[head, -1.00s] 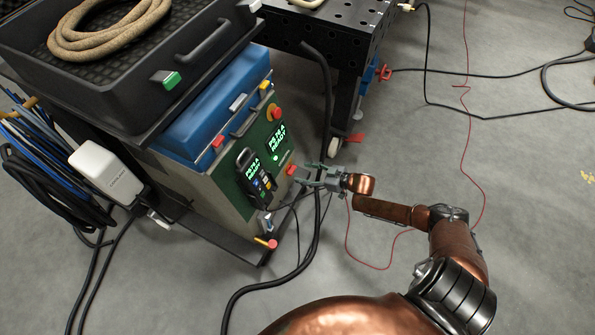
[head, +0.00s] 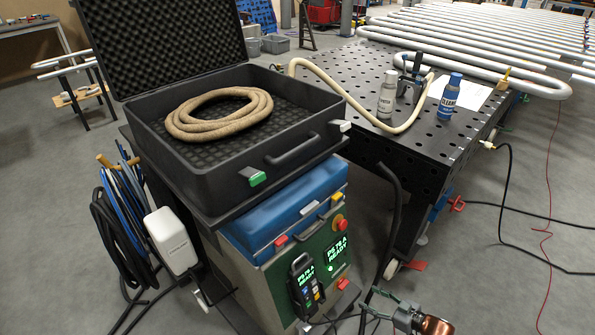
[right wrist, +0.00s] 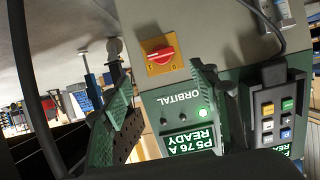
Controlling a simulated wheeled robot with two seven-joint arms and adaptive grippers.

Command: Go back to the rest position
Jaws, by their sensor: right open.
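My right gripper (head: 375,304) shows at the bottom of the head view, to the right of the power source's lower front. Its jaws are open, with nothing seen between them. In the right wrist view its two green-grey fingers (right wrist: 162,72) stand apart in front of the power source panel (right wrist: 180,102). A red rotary switch (right wrist: 160,56) on a yellow plate shows between and beyond the fingertips. I cannot tell the exact gap to the panel. Most of the right arm is below the head picture. My left gripper is in neither view.
The power source (head: 335,265) carries a handheld pendant (head: 303,285). An open black case (head: 300,112) with a coiled hose (head: 220,112) stands above it. A perforated table (head: 340,70) holds two bottles. A dark hose (head: 392,205) hangs beside the power source. Open floor (head: 490,285) lies at right.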

